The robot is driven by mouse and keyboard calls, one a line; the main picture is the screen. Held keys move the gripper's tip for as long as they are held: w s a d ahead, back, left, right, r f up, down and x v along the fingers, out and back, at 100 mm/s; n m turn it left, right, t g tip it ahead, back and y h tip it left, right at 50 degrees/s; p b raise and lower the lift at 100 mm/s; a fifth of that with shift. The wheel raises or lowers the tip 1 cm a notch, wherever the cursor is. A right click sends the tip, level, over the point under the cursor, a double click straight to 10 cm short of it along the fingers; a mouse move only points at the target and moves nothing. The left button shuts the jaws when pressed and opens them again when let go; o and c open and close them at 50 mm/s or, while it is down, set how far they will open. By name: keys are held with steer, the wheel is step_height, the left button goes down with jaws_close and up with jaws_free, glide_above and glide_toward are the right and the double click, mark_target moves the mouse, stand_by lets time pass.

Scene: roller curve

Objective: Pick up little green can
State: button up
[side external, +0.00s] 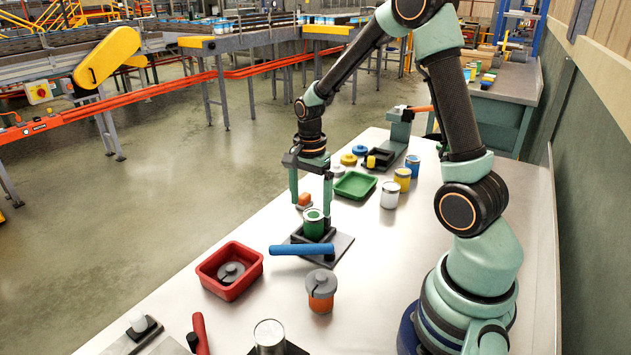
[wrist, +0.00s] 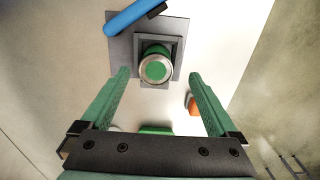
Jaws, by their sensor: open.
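The little green can (side external: 314,224) stands upright in a dark square holder (side external: 340,243) on a grey base plate. It has a silver rim and a green top. In the wrist view the green can (wrist: 155,67) lies ahead of my fingertips, roughly midway between their lines. My gripper (side external: 311,198) is open, with its green fingers pointing down close to the can in the side view. In the wrist view my gripper (wrist: 160,76) shows a wide gap between the fingers, and nothing is held. A blue handle (side external: 301,249) lies across the front of the holder's base.
A red tray (side external: 230,270) with a grey lid and an orange can (side external: 321,292) with a grey top stand nearer the camera. A green tray (side external: 355,185), white can (side external: 390,195), yellow can (side external: 402,179) and orange block (side external: 304,200) stand behind. The table's left edge is close.

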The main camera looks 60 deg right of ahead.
mark_target(314, 214)
steer(key=f, duration=0.3)
steer(key=shift+s+d+f, duration=0.2)
steer(key=shift+s+f, duration=0.15)
steer(key=shift+f, duration=0.55)
jaws_close()
